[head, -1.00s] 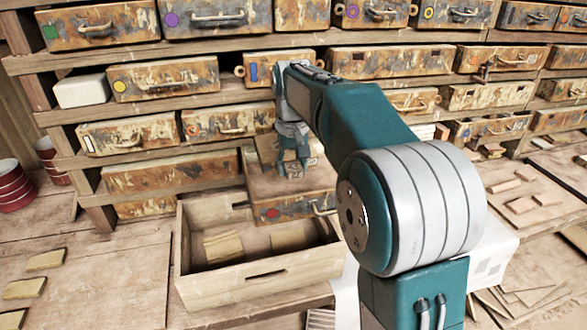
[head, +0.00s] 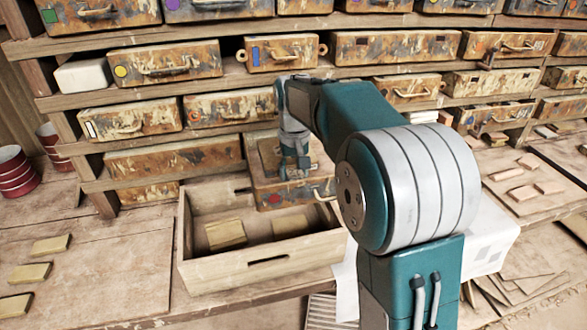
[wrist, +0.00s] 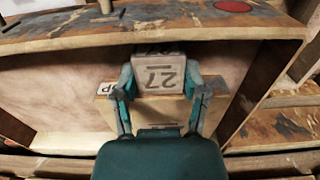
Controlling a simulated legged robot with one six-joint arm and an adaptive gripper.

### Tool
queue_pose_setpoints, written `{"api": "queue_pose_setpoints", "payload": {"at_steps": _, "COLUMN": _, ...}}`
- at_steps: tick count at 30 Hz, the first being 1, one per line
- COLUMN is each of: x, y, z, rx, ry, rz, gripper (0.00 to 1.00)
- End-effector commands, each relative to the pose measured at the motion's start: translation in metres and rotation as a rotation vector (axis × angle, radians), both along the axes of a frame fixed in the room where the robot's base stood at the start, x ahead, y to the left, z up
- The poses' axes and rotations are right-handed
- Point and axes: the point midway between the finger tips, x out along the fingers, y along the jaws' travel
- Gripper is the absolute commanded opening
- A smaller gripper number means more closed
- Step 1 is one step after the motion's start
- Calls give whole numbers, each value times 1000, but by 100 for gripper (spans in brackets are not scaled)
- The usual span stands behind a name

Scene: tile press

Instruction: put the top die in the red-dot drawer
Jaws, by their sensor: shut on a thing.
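The red-dot drawer (head: 265,192) stands pulled out in the head view, its red dot on the rusty front. In the wrist view its front edge (wrist: 110,32) crosses the top, with pale bare wood behind it. My gripper (head: 297,172) is over this drawer in the head view. In the wrist view my gripper (wrist: 158,85) is shut on a pale die (wrist: 159,75) marked 27, one finger on each side. A wider pale block (wrist: 105,108) with dark print shows behind the die; whether they touch, I cannot tell.
An open wooden bin (head: 262,262) with two flat blocks stands in front of and left of the drawer. Shelves of rusty drawers (head: 165,62) run behind. Bare bench (head: 110,270) lies at left, with a few wooden pieces.

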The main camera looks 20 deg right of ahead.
Motion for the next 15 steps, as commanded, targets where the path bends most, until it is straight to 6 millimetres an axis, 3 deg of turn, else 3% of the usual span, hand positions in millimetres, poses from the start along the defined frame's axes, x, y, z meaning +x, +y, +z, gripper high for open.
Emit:
{"api": "queue_pose_setpoints", "payload": {"at_steps": 3, "x": 0, "y": 0, "z": 1, "rx": 0, "ry": -3, "rz": 0, "gripper": 0}}
{"api": "queue_pose_setpoints", "payload": {"at_steps": 4, "x": 0, "y": 0, "z": 1, "rx": 0, "ry": -3, "rz": 0, "gripper": 66}}
{"api": "queue_pose_setpoints", "payload": {"at_steps": 6, "x": 0, "y": 0, "z": 1, "rx": 0, "ry": -3, "rz": 0, "gripper": 97}}
{"api": "queue_pose_setpoints", "payload": {"at_steps": 15, "x": 0, "y": 0, "z": 1, "rx": 0, "ry": -1, "rz": 0, "gripper": 97}}
